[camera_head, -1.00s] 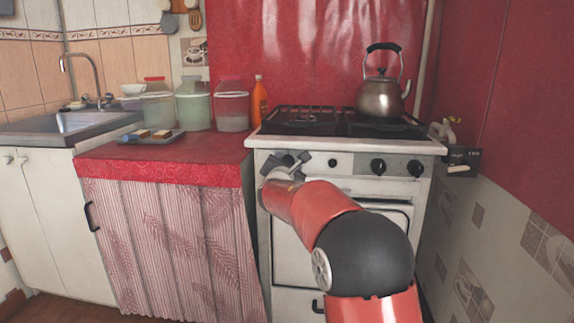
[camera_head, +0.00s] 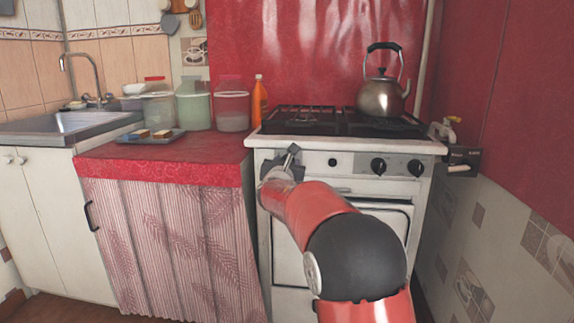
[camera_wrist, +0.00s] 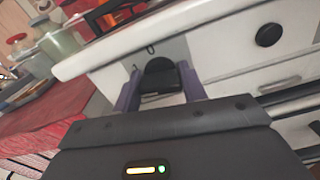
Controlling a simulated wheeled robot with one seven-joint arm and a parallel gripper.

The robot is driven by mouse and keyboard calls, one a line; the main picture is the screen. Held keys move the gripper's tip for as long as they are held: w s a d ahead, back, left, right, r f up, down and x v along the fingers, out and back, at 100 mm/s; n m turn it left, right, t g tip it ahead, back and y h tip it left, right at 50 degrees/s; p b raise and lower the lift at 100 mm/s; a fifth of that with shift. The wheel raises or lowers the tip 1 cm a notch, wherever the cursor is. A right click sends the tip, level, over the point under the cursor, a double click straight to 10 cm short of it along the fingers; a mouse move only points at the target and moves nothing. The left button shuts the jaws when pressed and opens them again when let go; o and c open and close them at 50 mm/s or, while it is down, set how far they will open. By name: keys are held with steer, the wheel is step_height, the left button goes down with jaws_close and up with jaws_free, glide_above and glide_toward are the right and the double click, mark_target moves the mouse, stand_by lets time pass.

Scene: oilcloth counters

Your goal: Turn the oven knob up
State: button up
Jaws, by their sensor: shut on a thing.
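The white stove (camera_head: 345,190) stands in the middle of the head view, with its row of controls under the cooktop edge. My gripper (camera_head: 289,157) is at the left end of this front panel. In the wrist view my gripper (camera_wrist: 160,88) has its two purple fingers on either side of a black oven knob (camera_wrist: 160,72) and is shut on it. The held knob is hidden by my gripper in the head view. The knob's exact angle is hard to tell.
Two black knobs (camera_head: 378,166) (camera_head: 416,167) and a small round black control (camera_head: 332,161) sit right of my gripper. A kettle (camera_head: 381,97) stands on the cooktop. A red-covered counter (camera_head: 215,150) with jars and a tray adjoins on the left.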

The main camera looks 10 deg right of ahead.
steer(key=n, duration=0.4)
steer(key=shift+a+n+p, duration=0.1)
steer(key=shift+n+p, duration=0.2)
steer(key=shift+p, duration=0.1)
steer(key=shift+f+n+p, duration=0.1)
steer(key=shift+n+p, duration=0.35)
steer(key=shift+n, duration=1.05)
steer(key=o, duration=1)
steer(key=b+v, duration=0.1)
steer(key=v, duration=0.6)
steer(key=shift+s+a, duration=0.15)
steer(key=shift+s, duration=0.2)
